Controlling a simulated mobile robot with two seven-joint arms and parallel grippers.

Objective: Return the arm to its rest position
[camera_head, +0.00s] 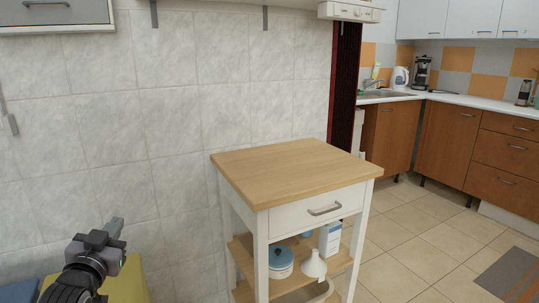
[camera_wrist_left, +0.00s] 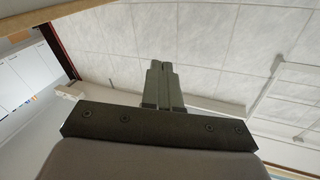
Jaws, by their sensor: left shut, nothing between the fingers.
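My left gripper (camera_head: 114,227) is at the lower left of the head view, in front of the tiled wall and left of the wooden-topped cart. In the left wrist view its two fingers (camera_wrist_left: 161,70) are together, with nothing between them. It is apart from the cart and points up toward the wall. My right gripper does not show in either view.
A white cart with a wooden top (camera_head: 292,164) stands right of my left arm; its top is bare. Its lower shelf holds a blue and white pot (camera_head: 281,262), a white funnel-shaped thing (camera_head: 313,266) and a box (camera_head: 330,238). Open tiled floor lies to the right.

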